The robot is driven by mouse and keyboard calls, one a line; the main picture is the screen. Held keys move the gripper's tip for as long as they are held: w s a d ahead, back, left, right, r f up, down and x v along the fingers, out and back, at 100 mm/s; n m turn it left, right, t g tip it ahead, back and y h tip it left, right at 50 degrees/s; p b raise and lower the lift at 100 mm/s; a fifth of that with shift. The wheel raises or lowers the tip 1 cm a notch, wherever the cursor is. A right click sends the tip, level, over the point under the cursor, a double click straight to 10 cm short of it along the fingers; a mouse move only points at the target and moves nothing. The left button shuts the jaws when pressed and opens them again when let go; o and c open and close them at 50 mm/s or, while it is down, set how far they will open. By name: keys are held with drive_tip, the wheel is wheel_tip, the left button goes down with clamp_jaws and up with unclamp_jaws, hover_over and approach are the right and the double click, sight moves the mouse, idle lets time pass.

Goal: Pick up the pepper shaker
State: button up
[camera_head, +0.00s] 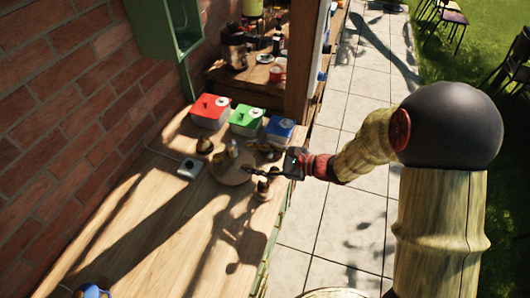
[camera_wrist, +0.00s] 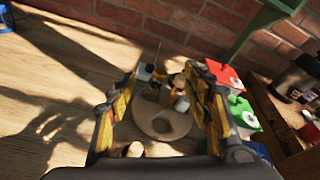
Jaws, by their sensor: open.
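A round wooden board (camera_head: 232,168) lies on the table with several small items on it; it also shows in the wrist view (camera_wrist: 163,122). A small shaker-like item (camera_head: 233,149) stands on the board, and the wrist view shows a pale, small upright one (camera_wrist: 182,103). A wooden turned piece (camera_head: 262,187) stands off the board near the table's right edge. I cannot tell for sure which is the pepper shaker. My gripper (camera_wrist: 165,88) is open, its fingers on either side of the board's items in the wrist picture, with nothing visibly held.
Red (camera_head: 210,110), green (camera_head: 245,120) and blue (camera_head: 280,129) boxes stand behind the board. A small white-rimmed item (camera_head: 190,168) is left of it. A brick wall (camera_head: 70,90) borders the left. The table's near part (camera_head: 150,240) is mostly clear.

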drive_tip(key=w+d+f+m+t+h, duration=0.2)
drive_tip(key=w+d+f+m+t, duration=0.2)
drive_tip(key=w+f+m, duration=0.3)
drive_tip(key=m+t+h, duration=0.3)
drive_tip(key=m, duration=0.1)
approach(272, 155)
drive_tip(key=x, duration=0.3)
drive_tip(key=shift+w+a, duration=0.15)
drive_tip(key=shift+a, duration=0.35)
drive_tip(key=shift+w+a+f+b, duration=0.1)
drive_tip(key=shift+w+f+b, duration=0.05)
drive_tip(key=shift+w+b, duration=0.2)
drive_tip(key=b+x, duration=0.1)
drive_tip(key=x, duration=0.5)
drive_tip(key=shift+w+f, duration=0.15)
drive_tip(key=shift+w+a+b, duration=0.15)
drive_tip(key=shift+w+b, duration=0.15)
drive_tip(key=shift+w, duration=0.05)
drive_tip(key=c, duration=0.3)
clamp_jaws()
